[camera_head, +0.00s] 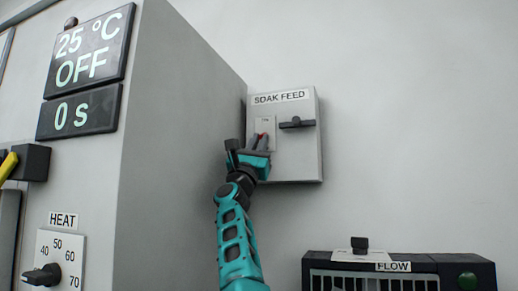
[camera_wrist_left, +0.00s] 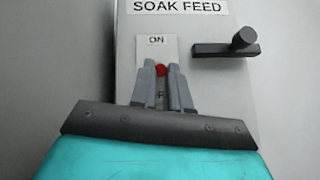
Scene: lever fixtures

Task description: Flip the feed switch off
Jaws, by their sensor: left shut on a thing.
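The soak feed box (camera_head: 303,158) is a light grey box on the wall, labelled "SOAK FEED". Its switch has a red tip (camera_wrist_left: 160,70) below a white plate marked "ON" (camera_wrist_left: 156,42); the red also shows small in the head view (camera_head: 262,134). My left gripper (camera_head: 262,143) is at the left part of the box front. In the left wrist view its two grey fingers (camera_wrist_left: 162,85) stand either side of the red tip, shut on the switch. The lower part of the switch is hidden between the fingers. My right gripper is not in view.
A black lever (camera_head: 297,123) sits on the same box, right of the switch. A large grey cabinet (camera_head: 170,130) with a display (camera_head: 88,50) stands close on the left. A black unit labelled "FLOW" (camera_head: 400,267) is at lower right. The wall right of the box is bare.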

